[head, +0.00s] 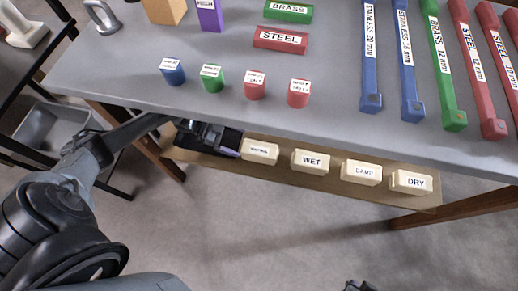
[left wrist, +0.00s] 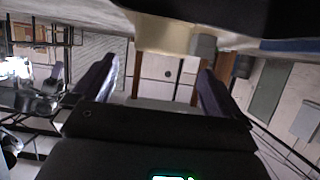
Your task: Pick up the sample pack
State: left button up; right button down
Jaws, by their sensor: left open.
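Several cream packs lie in a row on the low shelf under the table's front edge in the head view. One pack (head: 260,151) has a label too small to read; others read WET (head: 310,161), DAMP (head: 361,172) and DRY (head: 411,182). I cannot tell which is the sample pack. My left gripper (head: 228,143) is at the shelf's left end, beside the leftmost pack, partly hidden by the table edge. In the left wrist view its fingers (left wrist: 158,75) are apart with nothing gripped; a cream block (left wrist: 160,34) shows at the top of the gap.
The grey table (head: 150,50) overhangs the shelf (head: 290,176). A grey bin (head: 48,128) is at left.

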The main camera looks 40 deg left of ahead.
aim_at(255, 147)
pick_arm(q)
jog(key=x, duration=0.3)
jog(key=shift+s+d+b, duration=0.1)
jog(key=shift+d+b, duration=0.25)
jog(key=shift+d+f+b, duration=0.15)
jog(key=shift+f+b, duration=0.05)
jog(key=shift+b, duration=0.1)
jog(key=b+x, duration=0.1)
jog(key=x, duration=0.1)
jog(key=b+x, duration=0.1)
jog(key=x, duration=0.1)
jog(key=shift+w, duration=0.3)
jog(key=shift+w+d, duration=0.15)
jog(key=shift+d, duration=0.15)
jog(key=shift+a, duration=0.1)
pick_arm(e)
jog(key=f, duration=0.4)
jog(key=shift+d, duration=0.2)
pick_arm(q)
jog(key=shift+r, duration=0.1)
